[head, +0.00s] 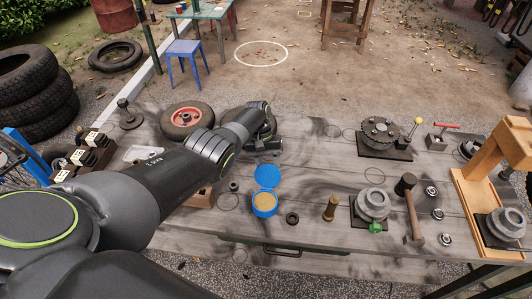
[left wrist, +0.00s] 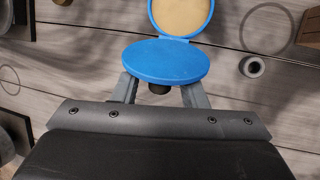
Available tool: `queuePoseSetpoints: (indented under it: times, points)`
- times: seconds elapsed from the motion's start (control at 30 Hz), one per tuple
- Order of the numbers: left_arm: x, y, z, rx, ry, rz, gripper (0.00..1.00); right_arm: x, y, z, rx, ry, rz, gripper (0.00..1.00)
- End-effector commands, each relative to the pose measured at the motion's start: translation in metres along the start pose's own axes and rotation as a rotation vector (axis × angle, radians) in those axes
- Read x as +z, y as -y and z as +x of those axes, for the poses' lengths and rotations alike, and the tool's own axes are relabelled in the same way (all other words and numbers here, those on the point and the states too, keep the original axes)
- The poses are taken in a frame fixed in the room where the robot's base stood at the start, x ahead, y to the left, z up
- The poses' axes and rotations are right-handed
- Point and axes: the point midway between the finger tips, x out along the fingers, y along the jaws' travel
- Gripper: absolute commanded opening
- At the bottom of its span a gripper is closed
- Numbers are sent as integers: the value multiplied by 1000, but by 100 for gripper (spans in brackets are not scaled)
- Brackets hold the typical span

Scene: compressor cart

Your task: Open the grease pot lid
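The blue grease pot (head: 265,205) stands on the bench with its tan contents showing. Its blue lid (head: 267,176) is swung back on the hinge, away from the pot mouth. In the left wrist view the open pot (left wrist: 183,14) is at the top, with the lid (left wrist: 165,62) tipped toward my gripper. My left gripper (left wrist: 161,84) has its fingers apart, partly hidden by the lid's edge. A dark stub shows between them below the lid; I cannot tell whether the fingers touch the lid. In the head view this gripper (head: 264,138) is beyond the lid. My right gripper is not in view.
Near the pot are a dark ring (head: 292,218), a small nut (head: 234,186) and a brass cylinder (head: 330,208). A grey flanged part (head: 373,204) and a hammer (head: 411,210) lie further right. A wheel (head: 187,119) is at the back left.

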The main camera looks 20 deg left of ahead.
Motion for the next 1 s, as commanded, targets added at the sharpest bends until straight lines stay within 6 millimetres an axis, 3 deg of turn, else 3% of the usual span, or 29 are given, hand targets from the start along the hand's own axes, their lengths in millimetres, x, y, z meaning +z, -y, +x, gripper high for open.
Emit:
queuePoseSetpoints:
  times: [0.27, 0.63, 0.8, 1.0]
  points:
    - [-1, 0, -55, 1, -6, 0, 39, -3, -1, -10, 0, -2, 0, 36]
    - [-2, 0, -138, 0, -4, 0, 39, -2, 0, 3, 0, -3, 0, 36]
    - [-1, 0, -160, 0, -2, 0, 39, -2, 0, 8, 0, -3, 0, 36]
    - [0, 0, -169, 0, 1, -1, 39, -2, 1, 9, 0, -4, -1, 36]
